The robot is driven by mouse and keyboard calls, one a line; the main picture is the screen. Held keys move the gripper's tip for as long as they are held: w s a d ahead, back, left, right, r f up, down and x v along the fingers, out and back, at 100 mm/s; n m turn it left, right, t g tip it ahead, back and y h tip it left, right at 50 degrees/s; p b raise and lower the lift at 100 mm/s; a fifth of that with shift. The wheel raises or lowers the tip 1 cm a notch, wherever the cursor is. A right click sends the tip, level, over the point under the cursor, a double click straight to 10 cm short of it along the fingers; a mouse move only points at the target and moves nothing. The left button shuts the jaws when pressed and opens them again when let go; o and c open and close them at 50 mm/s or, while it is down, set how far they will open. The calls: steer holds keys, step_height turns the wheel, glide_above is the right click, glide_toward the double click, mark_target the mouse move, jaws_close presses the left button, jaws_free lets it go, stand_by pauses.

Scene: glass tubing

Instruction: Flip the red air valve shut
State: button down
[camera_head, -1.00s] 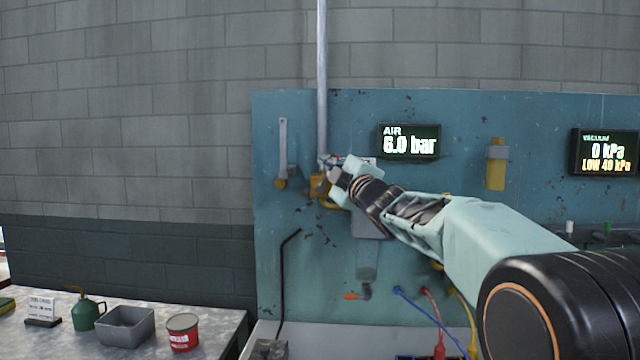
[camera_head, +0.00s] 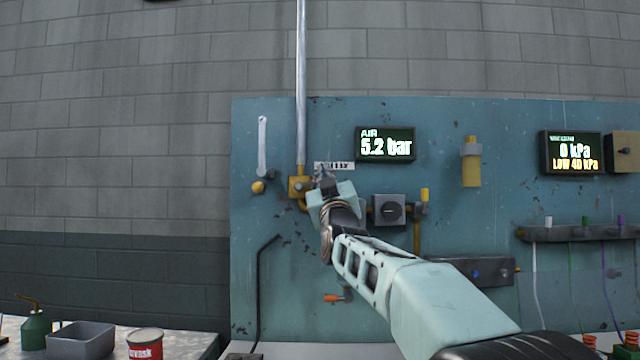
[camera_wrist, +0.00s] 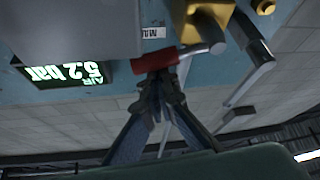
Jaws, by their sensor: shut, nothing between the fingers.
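The red air valve handle (camera_wrist: 156,62) shows in the wrist view as a short red grip on a grey metal lever, beside a brass-coloured valve body (camera_wrist: 203,16). In the head view the brass body (camera_head: 299,187) sits at the foot of a vertical pipe, and my gripper hides the red handle. My gripper (camera_wrist: 158,84) is shut with nothing between its fingers. Its tips are right at the red grip; I cannot tell whether they touch it. In the head view my gripper (camera_head: 325,176) is just right of the brass body. The air display (camera_head: 386,145) reads 5.2 bar.
A bench at lower left holds a green oil can (camera_head: 34,329), a grey bin (camera_head: 82,341) and a red tin (camera_head: 145,344).

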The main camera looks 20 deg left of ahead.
steer(key=f+m+h, duration=0.1)
steer(key=m+t+h, duration=0.1)
steer(key=m, duration=0.1)
steer(key=shift+w+d+f+m+h+b, duration=0.1)
steer(key=shift+d+f+m+h+b, duration=0.2)
steer(key=shift+d+f+b, duration=0.1)
steer(key=shift+f, duration=0.2)
